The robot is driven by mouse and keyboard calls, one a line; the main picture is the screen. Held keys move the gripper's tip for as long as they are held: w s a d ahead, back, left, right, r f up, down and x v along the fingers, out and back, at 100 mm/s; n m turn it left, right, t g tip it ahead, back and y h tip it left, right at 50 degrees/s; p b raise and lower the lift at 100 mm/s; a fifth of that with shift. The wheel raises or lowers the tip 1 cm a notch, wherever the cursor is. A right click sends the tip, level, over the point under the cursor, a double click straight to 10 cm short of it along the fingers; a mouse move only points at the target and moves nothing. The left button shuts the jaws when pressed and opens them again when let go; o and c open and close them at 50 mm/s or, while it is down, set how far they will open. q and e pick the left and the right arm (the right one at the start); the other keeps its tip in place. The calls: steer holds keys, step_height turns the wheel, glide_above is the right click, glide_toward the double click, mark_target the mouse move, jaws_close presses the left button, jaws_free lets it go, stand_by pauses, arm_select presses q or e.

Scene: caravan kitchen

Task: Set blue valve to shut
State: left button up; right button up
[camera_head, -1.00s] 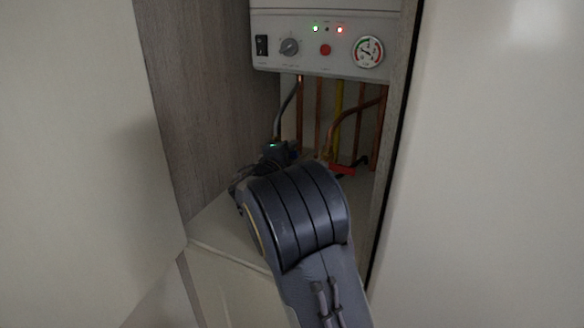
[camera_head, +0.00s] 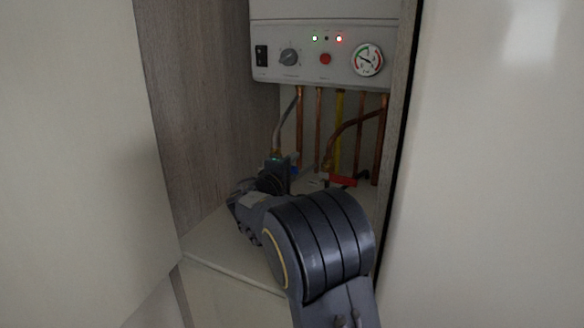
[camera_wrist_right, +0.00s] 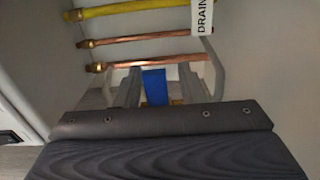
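The blue valve handle (camera_wrist_right: 154,87) shows in the right wrist view between the two fingers of my right gripper (camera_wrist_right: 157,78). The fingers are apart, one on each side of the blue handle, with a gap at its right; contact is unclear. In the head view, a small bit of the blue handle (camera_head: 293,170) shows beside my right gripper (camera_head: 282,166), low among the pipes under the boiler. The rest of the valve is hidden by my gripper and arm. My left gripper is in neither view.
A boiler (camera_head: 325,45) with knob, lights and gauge hangs above. Copper pipes (camera_head: 319,130) and a yellow pipe (camera_head: 338,130) run down from it. A red handle (camera_head: 342,181) and a black handle (camera_head: 363,177) sit to the right. Cabinet walls (camera_head: 205,110) bound the narrow space.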

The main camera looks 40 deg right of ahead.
steer(key=v, duration=0.7)
steer(key=shift+s+a, duration=0.2)
steer(key=shift+a, duration=0.15)
stand_by(0.4)
